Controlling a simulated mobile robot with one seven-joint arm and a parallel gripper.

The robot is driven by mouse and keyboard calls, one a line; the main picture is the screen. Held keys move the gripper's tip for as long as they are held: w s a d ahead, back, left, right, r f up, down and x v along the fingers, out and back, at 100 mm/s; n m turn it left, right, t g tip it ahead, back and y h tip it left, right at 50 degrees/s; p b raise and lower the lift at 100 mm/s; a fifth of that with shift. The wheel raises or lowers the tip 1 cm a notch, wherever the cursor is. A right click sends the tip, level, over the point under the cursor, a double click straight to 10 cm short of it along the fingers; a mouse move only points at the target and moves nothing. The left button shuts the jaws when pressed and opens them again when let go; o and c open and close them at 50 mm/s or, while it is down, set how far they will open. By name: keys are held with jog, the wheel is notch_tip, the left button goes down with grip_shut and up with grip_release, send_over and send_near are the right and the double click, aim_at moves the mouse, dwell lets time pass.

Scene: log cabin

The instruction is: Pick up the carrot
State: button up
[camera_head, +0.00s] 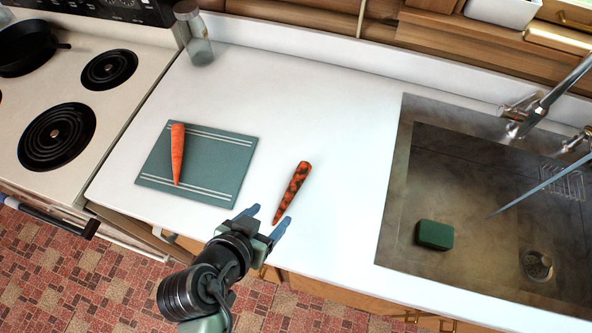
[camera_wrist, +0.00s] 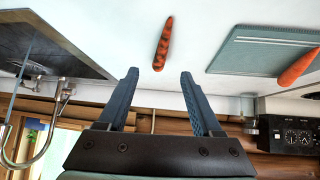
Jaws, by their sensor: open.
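A plain orange carrot (camera_head: 177,152) lies on the teal cutting board (camera_head: 222,165) on the counter's left part. A second carrot with dark blotches (camera_head: 292,191) lies on the bare white counter, right of the board. In the wrist view, the blotched carrot (camera_wrist: 163,44) lies beyond the fingertips, roughly in line with the gap between them. The plain carrot (camera_wrist: 298,67) shows there at the right edge, partly cut off. My gripper (camera_head: 266,213) is open and empty near the counter's front edge, just left of the blotched carrot's narrow tip.
A sink (camera_head: 460,205) with a green sponge (camera_head: 434,235) and a faucet (camera_head: 540,105) is on the right. A stove (camera_head: 75,85) with a black pan (camera_head: 25,48) is on the left. A glass jar (camera_head: 197,40) stands at the back. The counter around the blotched carrot is clear.

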aim_at(290, 192)
jog(key=x, duration=0.7)
jog(key=shift+w+p, duration=0.1)
jog(key=shift+p, duration=0.2)
jog(key=shift+w+r+p+x, duration=0.15)
jog(key=shift+p+x, duration=0.2)
jog(key=shift+x, duration=1)
jog(key=shift+w+r+p+x, duration=0.15)
jog(key=shift+p+x, duration=0.2)
jog(key=shift+x, duration=1.05)
grip_shut()
